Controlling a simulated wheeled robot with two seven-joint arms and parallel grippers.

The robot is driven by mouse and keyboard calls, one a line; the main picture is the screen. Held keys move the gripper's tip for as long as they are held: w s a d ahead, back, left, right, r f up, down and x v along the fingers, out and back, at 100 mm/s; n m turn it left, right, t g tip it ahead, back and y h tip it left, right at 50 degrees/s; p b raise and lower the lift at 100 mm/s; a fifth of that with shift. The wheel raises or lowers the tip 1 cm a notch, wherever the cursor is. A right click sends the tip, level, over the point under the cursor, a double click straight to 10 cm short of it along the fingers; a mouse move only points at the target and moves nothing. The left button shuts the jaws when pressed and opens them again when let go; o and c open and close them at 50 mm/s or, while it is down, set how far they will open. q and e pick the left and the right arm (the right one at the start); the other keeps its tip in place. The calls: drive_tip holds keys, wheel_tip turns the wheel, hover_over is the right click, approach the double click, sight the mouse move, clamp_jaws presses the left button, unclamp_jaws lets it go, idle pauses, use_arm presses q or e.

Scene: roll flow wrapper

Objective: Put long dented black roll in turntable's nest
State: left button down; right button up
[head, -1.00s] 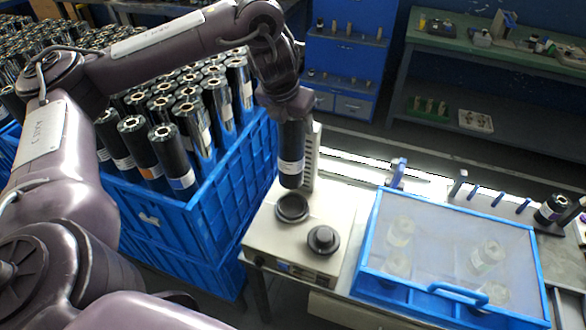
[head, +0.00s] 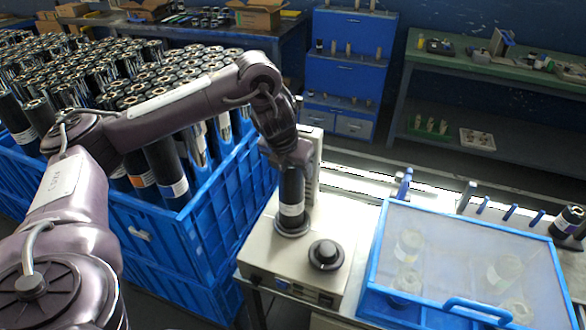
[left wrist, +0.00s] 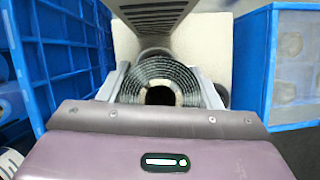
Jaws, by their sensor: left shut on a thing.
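The black roll (head: 292,196) with a white label band stands upright at the turntable's nest (head: 292,229) on the beige machine (head: 335,226). Its lower end meets the nest ring; I cannot tell how deep it sits, or see any dent. My left gripper (head: 290,162) is shut on the roll's upper end from above. In the left wrist view my gripper (left wrist: 166,92) has a finger on each side of the roll's wound top (left wrist: 160,72), and its hollow core shows. My right gripper is not in view.
A black knob (head: 326,254) stands right of the nest. The machine's column (head: 308,150) rises close behind the roll. A blue crate (head: 215,220) full of rolls is at left, and a blue-framed clear cover (head: 465,235) at right.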

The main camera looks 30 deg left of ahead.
use_arm(q)
drive_tip(key=shift+c, duration=2.2)
unclamp_jaws()
drive_tip(key=p+v, duration=0.7)
drive_tip(key=v, duration=0.5)
drive_tip(key=shift+p, duration=0.35)
